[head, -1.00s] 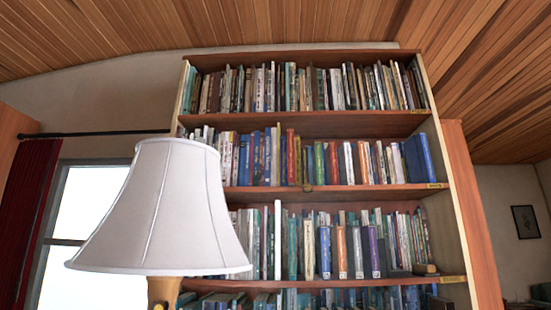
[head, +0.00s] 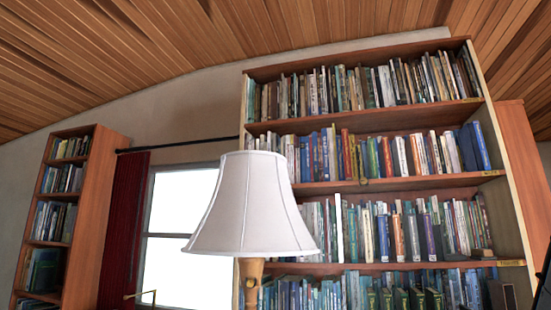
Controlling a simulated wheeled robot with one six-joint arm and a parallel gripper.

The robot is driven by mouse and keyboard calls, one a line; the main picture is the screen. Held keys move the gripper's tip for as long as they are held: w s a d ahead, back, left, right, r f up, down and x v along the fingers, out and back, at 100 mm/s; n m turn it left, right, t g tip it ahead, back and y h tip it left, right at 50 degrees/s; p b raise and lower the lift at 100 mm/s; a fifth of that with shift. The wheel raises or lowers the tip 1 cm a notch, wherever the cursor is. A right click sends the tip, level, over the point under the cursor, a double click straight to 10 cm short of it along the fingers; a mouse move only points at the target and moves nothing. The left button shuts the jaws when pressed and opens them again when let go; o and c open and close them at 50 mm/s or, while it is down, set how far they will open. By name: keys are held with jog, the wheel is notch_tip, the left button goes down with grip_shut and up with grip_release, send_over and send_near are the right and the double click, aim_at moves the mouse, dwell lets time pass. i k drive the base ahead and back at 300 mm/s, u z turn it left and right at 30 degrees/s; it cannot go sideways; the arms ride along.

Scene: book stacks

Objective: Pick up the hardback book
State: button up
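Many books stand upright in a tall wooden bookcase (head: 365,187) in the head view. Which one is the hardback book of the task I cannot tell. A row of mixed books (head: 365,82) fills the top shelf, and more rows fill the shelves below. A blue book (head: 479,146) stands at the right end of the second shelf. The lamp hides part of the lower left shelves. My gripper is not in view.
A white-shaded lamp (head: 252,208) on a wooden stem stands in front of the bookcase. A bright window (head: 180,218) with a red curtain (head: 124,225) is behind it. A second, narrower bookcase (head: 91,220) stands at the far left.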

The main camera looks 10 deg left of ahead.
aim_at(347, 160)
jog(key=u, duration=0.65)
jog(key=i, duration=0.4)
jog(key=u, duration=0.05)
